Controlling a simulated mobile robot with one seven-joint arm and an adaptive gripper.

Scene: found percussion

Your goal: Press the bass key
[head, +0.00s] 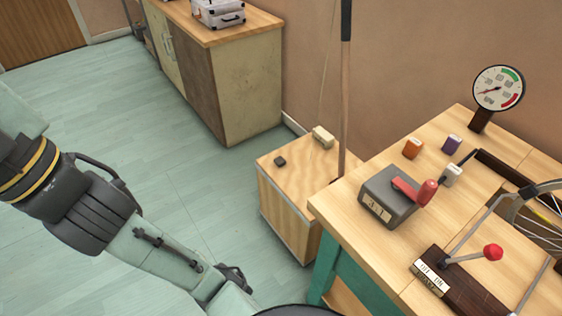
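A low wooden box (288,205) stands on the floor at centre, with a long stick (345,90) and a thin string (327,75) rising beside or from it. On its top lie a small dark block (280,161) and a beige block (323,137). On the workbench are small labelled blocks: orange (412,148), purple (452,144) and white (452,174). Their labels are too small to read, and I cannot tell which thing is the bass key. My arm comes in from the left and runs down to the bottom edge. My gripper is out of view.
The workbench (345,195) at right bears a grey box with a red-handled lever (388,200), a red-ball lever (492,252), a round gauge (498,88) and a spoked wheel (540,225). A cabinet (230,90) stands behind. The floor at left is clear.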

